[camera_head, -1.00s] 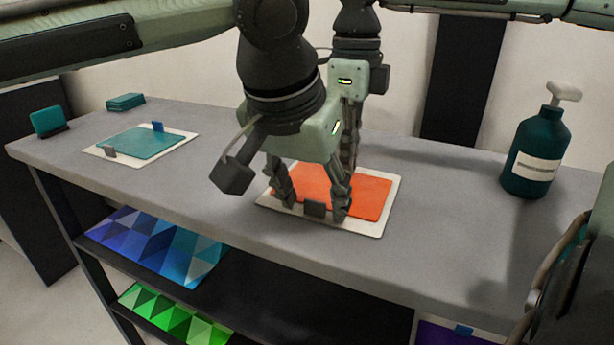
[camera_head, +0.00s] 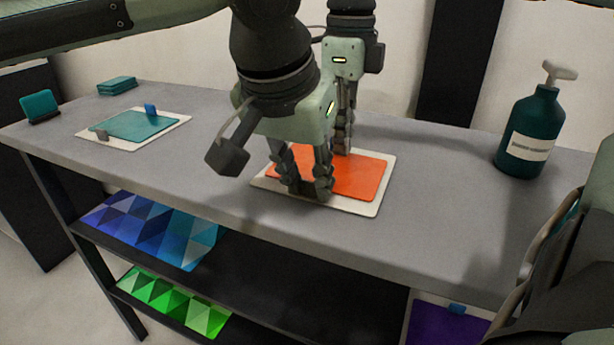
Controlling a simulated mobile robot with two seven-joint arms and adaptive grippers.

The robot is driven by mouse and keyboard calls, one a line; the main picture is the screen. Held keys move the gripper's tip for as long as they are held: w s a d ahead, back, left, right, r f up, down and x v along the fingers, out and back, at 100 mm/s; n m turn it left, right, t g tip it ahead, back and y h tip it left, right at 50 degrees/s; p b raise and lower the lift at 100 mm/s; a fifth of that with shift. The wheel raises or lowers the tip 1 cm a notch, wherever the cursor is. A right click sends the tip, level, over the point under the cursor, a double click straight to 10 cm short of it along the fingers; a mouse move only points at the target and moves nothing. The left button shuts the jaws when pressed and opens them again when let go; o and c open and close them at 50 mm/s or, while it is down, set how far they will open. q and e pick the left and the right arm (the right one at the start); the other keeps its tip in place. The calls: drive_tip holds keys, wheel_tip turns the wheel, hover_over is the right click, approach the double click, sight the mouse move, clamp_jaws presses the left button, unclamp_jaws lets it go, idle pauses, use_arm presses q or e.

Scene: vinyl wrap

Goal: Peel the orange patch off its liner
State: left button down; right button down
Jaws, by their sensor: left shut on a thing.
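The orange patch (camera_head: 362,176) lies flat on its white liner (camera_head: 365,207) in the middle of the table. My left gripper (camera_head: 310,190) is low over the near edge of the liner, its fingers closed together on the small grey tab there. The fingers hide the tab now. My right gripper (camera_head: 343,147) is behind it, fingers pointing down at the far edge of the orange patch. Its fingers overlap in this view, so I cannot tell if they are apart. The far left part of the patch is hidden behind my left gripper.
A teal patch (camera_head: 130,126) on a white liner (camera_head: 172,121) lies at the left, with a blue tab and a grey tab. A dark teal bottle (camera_head: 530,130) stands at the right. The table (camera_head: 440,190) is clear between. Patterned sheets (camera_head: 150,230) lie on the shelf below.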

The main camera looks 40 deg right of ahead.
drive_tip(key=shift+r, duration=0.7)
idle(0.5)
drive_tip(key=shift+r, duration=3.45)
use_arm(q)
drive_tip(key=c, duration=1.2)
unclamp_jaws()
drive_tip(key=v, duration=1.2)
